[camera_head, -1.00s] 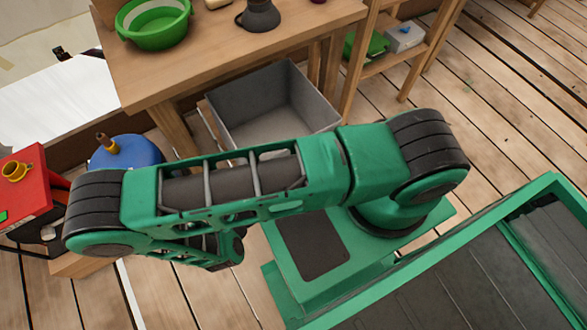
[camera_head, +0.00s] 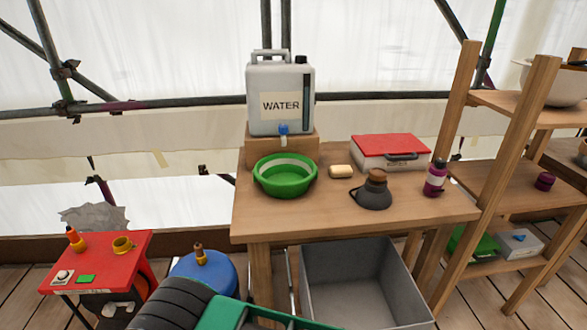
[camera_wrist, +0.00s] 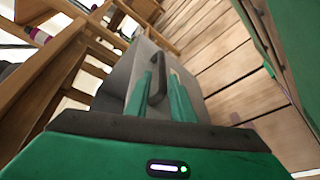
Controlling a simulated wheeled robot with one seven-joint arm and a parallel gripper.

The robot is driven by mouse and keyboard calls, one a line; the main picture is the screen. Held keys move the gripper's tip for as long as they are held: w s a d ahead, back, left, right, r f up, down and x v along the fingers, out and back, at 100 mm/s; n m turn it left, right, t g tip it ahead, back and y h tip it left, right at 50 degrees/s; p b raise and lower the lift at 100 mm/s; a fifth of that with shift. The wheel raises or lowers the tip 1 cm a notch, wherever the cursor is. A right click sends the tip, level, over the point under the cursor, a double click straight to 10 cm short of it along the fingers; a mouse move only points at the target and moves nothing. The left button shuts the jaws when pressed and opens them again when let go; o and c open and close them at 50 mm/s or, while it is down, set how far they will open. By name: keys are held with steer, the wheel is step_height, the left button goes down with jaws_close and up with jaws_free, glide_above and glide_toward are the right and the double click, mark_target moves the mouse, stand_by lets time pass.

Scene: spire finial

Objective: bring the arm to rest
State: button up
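My gripper (camera_wrist: 162,76) shows in the wrist view as two green fingers with a gap between them. They are open, and I see nothing held between them. Beyond the fingers is the grey bin (camera_wrist: 118,75), with a dark handle showing in the gap; I cannot tell how far off it is. In the head view only a black-ringed joint and green link of my arm (camera_head: 185,305) show at the bottom edge. The gripper itself is out of that view.
The grey bin (camera_head: 360,285) stands under a wooden table (camera_head: 335,215) with a green basin (camera_head: 285,176), water canister (camera_head: 281,98) and red-lidded box (camera_head: 390,152). A wooden shelf (camera_head: 500,190) stands right. A red table (camera_head: 100,262) and blue drum (camera_head: 207,278) stand left.

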steer(key=w+d+r+m+g+y, duration=0.35)
steer(key=d+r+m+g, duration=0.2)
steer(key=r, duration=0.55)
steer(key=w+d+r+m+g+y, duration=0.35)
steer(key=d+r, duration=0.25)
steer(key=r, duration=0.6)
steer(key=s+d+r+m+t+y, duration=0.3)
steer(key=s+d+r+m+y, duration=0.4)
steer(key=s+d+r, duration=0.5)
step_height(320, 180, up, 4)
steer(key=s, duration=0.2)
steer(key=shift+s+d+m+t, duration=0.2)
steer(key=shift+s+m+t, duration=0.15)
steer(key=shift+m+t, duration=0.05)
steer(key=shift+w+f, duration=0.25)
steer(key=shift+w, duration=0.4)
